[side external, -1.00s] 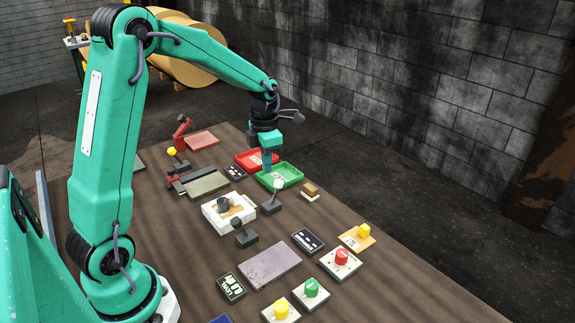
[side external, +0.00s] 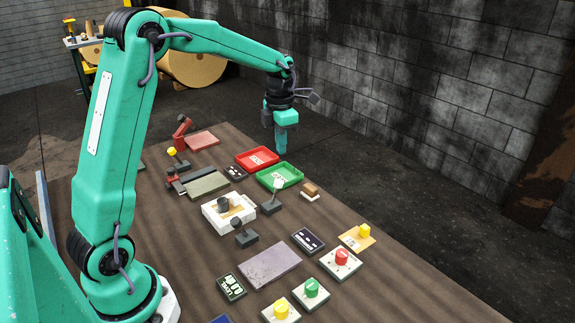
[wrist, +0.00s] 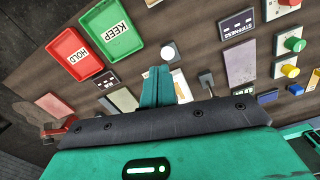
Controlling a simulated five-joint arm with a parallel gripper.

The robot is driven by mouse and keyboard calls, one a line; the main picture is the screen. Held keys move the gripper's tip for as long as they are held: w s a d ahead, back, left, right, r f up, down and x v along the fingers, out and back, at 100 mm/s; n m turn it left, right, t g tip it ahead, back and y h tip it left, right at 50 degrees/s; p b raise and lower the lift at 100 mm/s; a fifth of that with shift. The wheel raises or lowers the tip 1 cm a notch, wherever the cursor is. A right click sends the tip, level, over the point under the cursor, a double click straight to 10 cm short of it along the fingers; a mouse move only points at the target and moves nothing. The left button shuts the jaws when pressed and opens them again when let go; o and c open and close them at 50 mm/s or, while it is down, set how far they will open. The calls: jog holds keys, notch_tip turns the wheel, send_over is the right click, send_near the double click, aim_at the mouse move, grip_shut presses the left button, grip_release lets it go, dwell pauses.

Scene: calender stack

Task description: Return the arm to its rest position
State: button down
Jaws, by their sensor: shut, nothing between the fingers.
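My gripper (side external: 281,148) is shut and empty. In the side view it hangs in the air, pointing down, above the far side of the table near the green tray. Its closed fingers also show in the wrist view (wrist: 158,88). The green tray (side external: 266,181), labelled KEEP in the wrist view (wrist: 97,35), and the red tray (side external: 240,158), labelled HOLD in the wrist view (wrist: 55,59), lie flat on the table below my gripper. No object hangs from the fingers.
The brown table (side external: 200,268) holds several items: a white block (side external: 211,216) with a dark knob, a grey-purple plate (side external: 270,265), a red button box (side external: 341,263), a green button box (side external: 311,292) and small levers. Air around my gripper is clear.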

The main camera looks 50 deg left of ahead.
jog(key=s+d+r+m+t, duration=0.2)
jog(key=s+d+r+m, duration=0.7)
jog(key=m, duration=0.5)
jog(key=s+d+f+m+t, duration=0.1)
jog(key=s+d+m+t, duration=0.1)
jog(key=s+m, duration=1.2)
jog(key=shift+s+d+m+t, duration=0.4)
jog(key=shift+m+t, duration=0.3)
jog(key=shift+m, duration=1.9)
jog(key=shift+f, duration=0.1)
